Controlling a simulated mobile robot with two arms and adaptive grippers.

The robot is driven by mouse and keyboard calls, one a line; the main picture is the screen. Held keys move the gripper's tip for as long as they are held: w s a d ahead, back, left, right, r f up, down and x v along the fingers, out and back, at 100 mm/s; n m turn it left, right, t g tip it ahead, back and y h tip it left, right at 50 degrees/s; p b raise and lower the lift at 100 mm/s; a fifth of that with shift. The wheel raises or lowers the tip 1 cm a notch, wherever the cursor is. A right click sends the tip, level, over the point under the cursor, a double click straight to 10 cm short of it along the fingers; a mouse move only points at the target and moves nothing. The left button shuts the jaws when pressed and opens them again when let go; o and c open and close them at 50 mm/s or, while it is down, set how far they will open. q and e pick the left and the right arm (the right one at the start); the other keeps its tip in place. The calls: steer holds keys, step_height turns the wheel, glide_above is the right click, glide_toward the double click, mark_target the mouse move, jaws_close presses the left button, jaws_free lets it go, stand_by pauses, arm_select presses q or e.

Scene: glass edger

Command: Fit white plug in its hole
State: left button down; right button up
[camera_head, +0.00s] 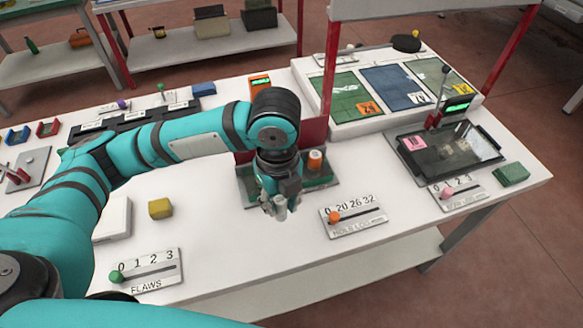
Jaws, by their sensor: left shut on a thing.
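My left gripper (279,207) points down over the white table, in front of a green base (327,183) with an upright dark red panel. It is shut on a small pale thing between its fingertips, which looks like the white plug (281,206). The fingers cover most of it, and I cannot tell whether it touches anything below. An orange cylinder with a white band (315,160) stands on the green base, right of the gripper. The plug's hole cannot be made out; my arm and gripper hide part of the base. My right gripper is not in view.
A slider plate with an orange knob (352,221) lies right of the gripper. A FLAWS slider plate (146,272) lies at the front left, near a yellow block (160,208). A dark glass tray (447,148) is at right. The table front between the slider plates is clear.

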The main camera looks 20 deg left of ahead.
arm_select(q)
steer(key=w, duration=0.4)
steer(key=w+a+p, duration=0.1)
steer(key=w, duration=0.3)
steer(key=w+a+f, duration=0.1)
steer(key=w, duration=0.3)
steer(key=shift+w+a+p, duration=0.15)
steer(key=shift+a+p, duration=0.1)
steer(key=shift+p, duration=0.1)
steer(key=shift+w+a, duration=0.1)
steer(key=shift+w, duration=0.2)
steer(key=shift+w+f, duration=0.15)
steer(key=shift+f, duration=0.4)
step_height(320, 180, down, 2)
steer(key=shift+f+p, duration=0.1)
steer(key=shift+p, duration=0.4)
steer(key=shift+f, duration=0.2)
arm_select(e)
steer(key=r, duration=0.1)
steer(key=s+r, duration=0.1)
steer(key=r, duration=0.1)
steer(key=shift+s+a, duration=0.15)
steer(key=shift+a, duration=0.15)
arm_select(q)
steer(key=shift+f, duration=0.1)
steer(key=c, duration=1.1)
jaws_free()
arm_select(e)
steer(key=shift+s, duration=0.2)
